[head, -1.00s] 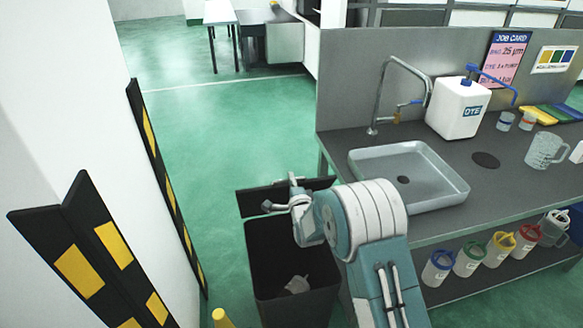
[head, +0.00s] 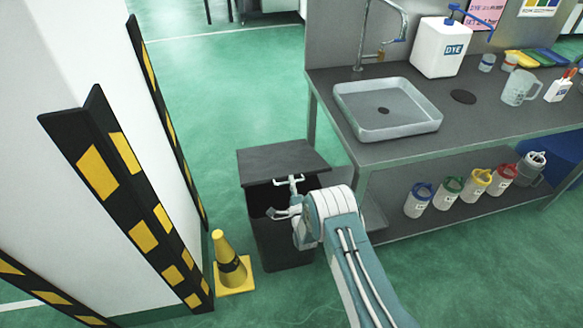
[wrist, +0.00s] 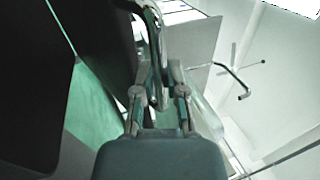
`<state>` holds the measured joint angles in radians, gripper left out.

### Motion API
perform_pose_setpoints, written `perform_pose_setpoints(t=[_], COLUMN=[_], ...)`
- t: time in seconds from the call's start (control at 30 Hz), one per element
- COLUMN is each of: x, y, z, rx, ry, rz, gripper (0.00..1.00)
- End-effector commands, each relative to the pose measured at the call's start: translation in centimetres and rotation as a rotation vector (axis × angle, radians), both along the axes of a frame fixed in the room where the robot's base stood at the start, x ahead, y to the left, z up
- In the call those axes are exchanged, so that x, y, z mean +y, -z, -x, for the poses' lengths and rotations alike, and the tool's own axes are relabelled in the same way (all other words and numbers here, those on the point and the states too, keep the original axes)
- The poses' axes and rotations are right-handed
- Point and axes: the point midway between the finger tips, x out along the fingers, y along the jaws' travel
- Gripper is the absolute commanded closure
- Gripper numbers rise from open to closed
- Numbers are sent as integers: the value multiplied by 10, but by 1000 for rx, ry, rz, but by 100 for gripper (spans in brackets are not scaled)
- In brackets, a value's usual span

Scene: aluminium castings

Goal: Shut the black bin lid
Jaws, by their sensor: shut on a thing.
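The black bin (head: 285,245) stands on the floor left of the sink bench. Its lid (head: 280,160) is partly open, tilted over the back of the bin, with its broad face showing. The dark opening shows below the lid's front edge. My gripper (head: 287,197) is at that front edge, shut on the lid, probably by a pale handle-like bar; the exact grip is partly hidden by my wrist. In the wrist view my gripper (wrist: 155,95) has its fingers close together beside a dark panel, which looks like the lid (wrist: 110,45).
A yellow cone (head: 230,262) stands just left of the bin, near a wall corner with black-and-yellow guards (head: 130,190). The bench (head: 430,145) with a sink (head: 388,108) and several jugs is close on the right. Green floor behind the bin is clear.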

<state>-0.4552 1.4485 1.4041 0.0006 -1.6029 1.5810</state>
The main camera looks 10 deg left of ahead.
Motion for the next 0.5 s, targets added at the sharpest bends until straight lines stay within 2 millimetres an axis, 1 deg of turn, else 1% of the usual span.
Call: perform_pose_setpoints(t=[0.03, 0.1, 0.5], x=[2, 1, -7], y=[12, 24, 80], z=[4, 7, 19], rx=[6, 6, -8], ry=[-10, -9, -7], rz=[3, 3, -6], gripper=[100, 100, 100])
